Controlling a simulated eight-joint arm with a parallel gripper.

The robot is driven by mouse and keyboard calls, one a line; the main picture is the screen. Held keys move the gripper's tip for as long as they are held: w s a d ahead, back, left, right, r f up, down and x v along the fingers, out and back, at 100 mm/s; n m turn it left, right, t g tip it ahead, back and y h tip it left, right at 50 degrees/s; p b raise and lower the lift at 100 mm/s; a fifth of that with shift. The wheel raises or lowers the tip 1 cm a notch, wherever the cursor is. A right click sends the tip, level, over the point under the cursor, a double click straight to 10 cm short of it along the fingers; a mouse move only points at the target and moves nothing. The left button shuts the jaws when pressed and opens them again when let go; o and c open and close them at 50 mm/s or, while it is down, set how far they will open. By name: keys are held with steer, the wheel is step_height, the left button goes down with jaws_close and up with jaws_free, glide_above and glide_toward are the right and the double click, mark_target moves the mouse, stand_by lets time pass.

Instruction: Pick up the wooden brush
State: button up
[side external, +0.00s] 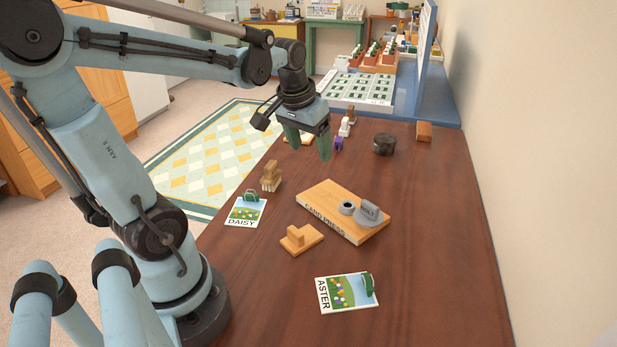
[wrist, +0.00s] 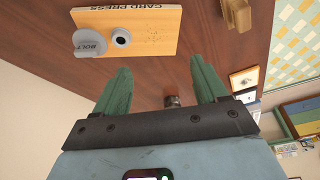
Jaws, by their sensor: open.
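The wooden brush (side external: 270,177) stands near the left edge of the brown table, pale bristles down and wooden grip up. Part of it shows at the top right of the wrist view (wrist: 238,14), cut off by the frame. My gripper (side external: 308,146) hangs above the table, farther back and to the right of the brush in the side view. Its two green fingers are spread apart with nothing held between them. In the wrist view, my gripper (wrist: 160,70) is clearly apart from the brush.
The card press board (side external: 318,207) carries a grey bolt (side external: 370,213) and ring (side external: 347,208). A DAISY card (side external: 246,213), a wooden block piece (side external: 301,239) and an ASTER card (side external: 340,293) lie nearer. A dark pot (side external: 384,144) and small items stand behind. The right side is clear.

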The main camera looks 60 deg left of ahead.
mark_target(271, 163)
steer(key=s+a+f+n+g, duration=0.1)
steer(key=a, duration=0.3)
steer(key=s+a+n+g+h, duration=0.1)
steer(key=a, duration=0.4)
steer(key=s+a+f+n+g, duration=0.1)
steer(key=a+n, duration=0.1)
steer(key=a, duration=0.3)
steer(key=shift+f, duration=0.35)
steer(key=shift+a+f, duration=0.15)
steer(key=shift+f, duration=0.45)
steer(key=shift+s+f, duration=0.15)
steer(key=shift+f, duration=5.35)
steer(key=c, duration=1.1)
steer(key=shift+c, duration=0.2)
steer(key=shift+r, duration=0.15)
